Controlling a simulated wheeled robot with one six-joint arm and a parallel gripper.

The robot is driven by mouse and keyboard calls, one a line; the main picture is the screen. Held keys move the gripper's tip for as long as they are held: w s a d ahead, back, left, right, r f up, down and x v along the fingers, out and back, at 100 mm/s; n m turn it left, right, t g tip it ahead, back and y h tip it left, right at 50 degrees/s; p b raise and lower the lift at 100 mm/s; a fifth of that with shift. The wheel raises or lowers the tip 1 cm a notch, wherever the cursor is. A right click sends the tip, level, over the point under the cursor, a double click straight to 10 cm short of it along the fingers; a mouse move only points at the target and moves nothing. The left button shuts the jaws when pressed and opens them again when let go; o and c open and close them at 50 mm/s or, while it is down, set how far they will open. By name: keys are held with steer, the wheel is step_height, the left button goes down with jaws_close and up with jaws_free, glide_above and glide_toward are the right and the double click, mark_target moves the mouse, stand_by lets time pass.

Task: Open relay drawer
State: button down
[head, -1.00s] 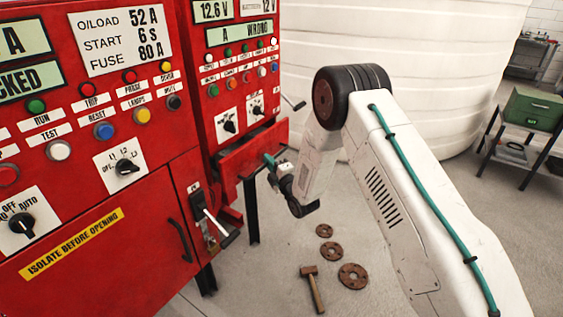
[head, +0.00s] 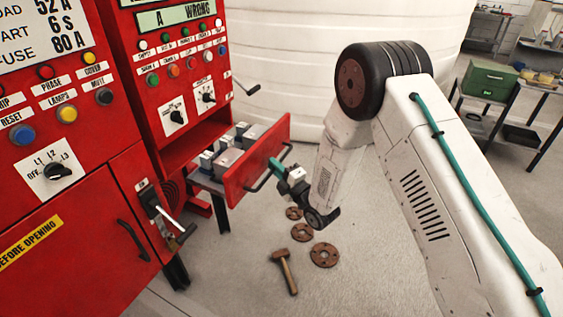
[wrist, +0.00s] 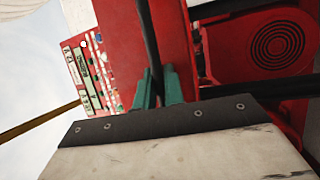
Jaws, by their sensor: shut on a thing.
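The relay drawer (head: 257,157) has a red front and is pulled well out of the right red cabinet. Several grey and white relay blocks (head: 228,155) show inside it. A dark bar handle (head: 262,181) runs along its front. My gripper (head: 277,168) has teal fingers and is shut on this handle. In the wrist view the teal fingertips (wrist: 160,88) stand on both sides of the dark handle bar (wrist: 150,45), with the red drawer front (wrist: 127,40) behind it.
A lever (head: 158,212) sticks out of the left cabinet near the drawer. Rusty flanges (head: 323,255) and a hammer (head: 284,271) lie on the floor below. A white tank (head: 290,70) stands behind. A green box (head: 488,80) sits on a stand at right.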

steer(key=shift+s+d, duration=0.1)
stand_by(0.3)
steer(key=c, duration=1.8)
jaws_free()
steer(key=shift+o, duration=0.2)
steer(key=v, duration=0.7)
steer(key=shift+s+d, duration=0.3)
steer(key=shift+f, duration=0.15)
